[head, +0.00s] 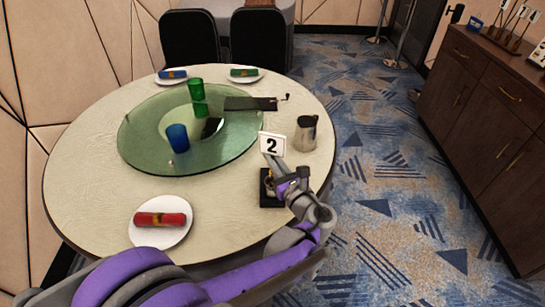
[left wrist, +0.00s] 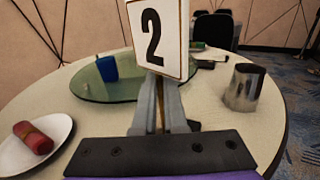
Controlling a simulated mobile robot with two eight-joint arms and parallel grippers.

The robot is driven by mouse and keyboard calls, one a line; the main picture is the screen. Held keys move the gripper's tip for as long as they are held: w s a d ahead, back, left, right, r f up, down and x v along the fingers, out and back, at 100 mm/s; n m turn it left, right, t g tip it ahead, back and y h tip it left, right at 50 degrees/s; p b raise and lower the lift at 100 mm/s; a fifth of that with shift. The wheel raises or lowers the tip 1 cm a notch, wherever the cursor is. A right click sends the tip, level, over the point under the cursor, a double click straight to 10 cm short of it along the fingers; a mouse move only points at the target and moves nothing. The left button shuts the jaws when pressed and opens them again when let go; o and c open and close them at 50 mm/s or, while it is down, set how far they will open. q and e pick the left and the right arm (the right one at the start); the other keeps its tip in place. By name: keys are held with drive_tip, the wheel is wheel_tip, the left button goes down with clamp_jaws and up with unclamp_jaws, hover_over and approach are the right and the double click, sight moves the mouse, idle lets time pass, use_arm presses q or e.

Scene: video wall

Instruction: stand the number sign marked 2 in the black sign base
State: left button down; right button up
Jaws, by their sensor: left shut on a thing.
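The number sign marked 2 (head: 271,144) is a white plate with a black numeral. It stands nearly upright, close in front of the left wrist camera (left wrist: 152,32). My left gripper (head: 273,167) is shut on it from below; its grey fingers also show in the left wrist view (left wrist: 158,98). The black sign base (head: 266,201) is a dark square block near the table's right front edge, partly hidden by my gripper and wrist. The head view does not clearly show whether the sign's lower end touches the base. My right gripper is not in view.
The round table (head: 85,170) carries a glass turntable (head: 140,150) with blue (head: 178,137) and green (head: 195,90) cups. A metal pitcher (head: 306,134) stands close right of the sign. A plate (head: 150,236) with a red napkin roll (head: 160,219) lies front left.

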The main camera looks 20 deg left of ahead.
use_arm(q)
drive_tip(key=shift+f+b, duration=0.65)
drive_tip(key=shift+f, duration=0.4)
drive_tip(key=c, duration=0.9)
unclamp_jaws()
drive_tip(key=v, duration=1)
drive_tip(key=shift+s+d, duration=0.25)
drive_tip(key=shift+s, duration=0.1)
